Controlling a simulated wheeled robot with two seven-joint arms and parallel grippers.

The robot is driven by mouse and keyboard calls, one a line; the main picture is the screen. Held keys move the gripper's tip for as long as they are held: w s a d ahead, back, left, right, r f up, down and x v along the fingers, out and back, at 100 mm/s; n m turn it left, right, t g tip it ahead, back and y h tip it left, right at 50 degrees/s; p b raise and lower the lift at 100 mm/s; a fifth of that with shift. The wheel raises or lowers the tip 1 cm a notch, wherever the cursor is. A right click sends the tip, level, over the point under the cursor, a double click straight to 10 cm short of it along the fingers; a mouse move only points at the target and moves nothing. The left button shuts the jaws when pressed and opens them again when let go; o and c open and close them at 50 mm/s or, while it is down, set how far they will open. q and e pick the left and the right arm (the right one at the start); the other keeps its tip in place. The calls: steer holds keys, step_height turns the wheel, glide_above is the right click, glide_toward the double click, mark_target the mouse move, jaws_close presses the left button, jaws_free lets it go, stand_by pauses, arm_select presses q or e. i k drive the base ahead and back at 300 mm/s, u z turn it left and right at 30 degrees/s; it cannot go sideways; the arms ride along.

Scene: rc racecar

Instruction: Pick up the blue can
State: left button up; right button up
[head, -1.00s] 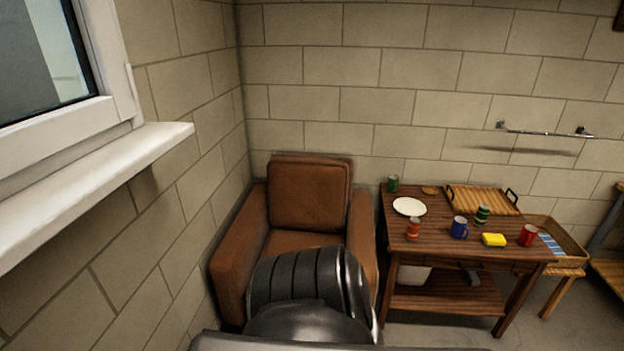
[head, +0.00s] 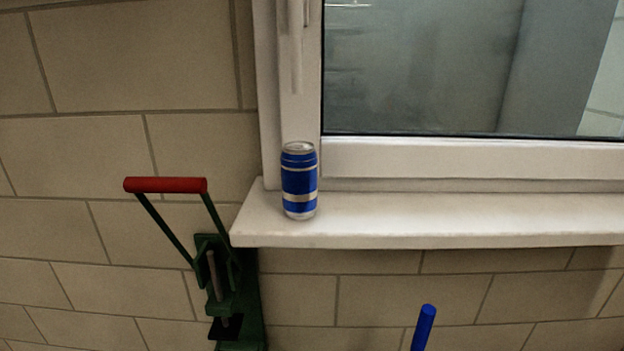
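In the head view, a blue can (head: 299,182) with silver bands and a silver top stands upright on the white window sill (head: 450,220), close to the sill's left end. It is beside the window frame and nothing covers it. Neither of my grippers shows in the head view, so their distance from the can cannot be told.
A green press-like tool (head: 226,290) with a red handle bar (head: 166,185) stands left of and below the sill. A blue rod or handle (head: 424,327) rises below the sill. The sill right of the can is clear. A closed window (head: 450,65) is behind.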

mark_target(298, 159)
steer(key=u, duration=0.85)
steer(key=k, duration=1)
steer(key=z, duration=1.1)
steer(key=i, duration=0.5)
steer(key=u, duration=0.05)
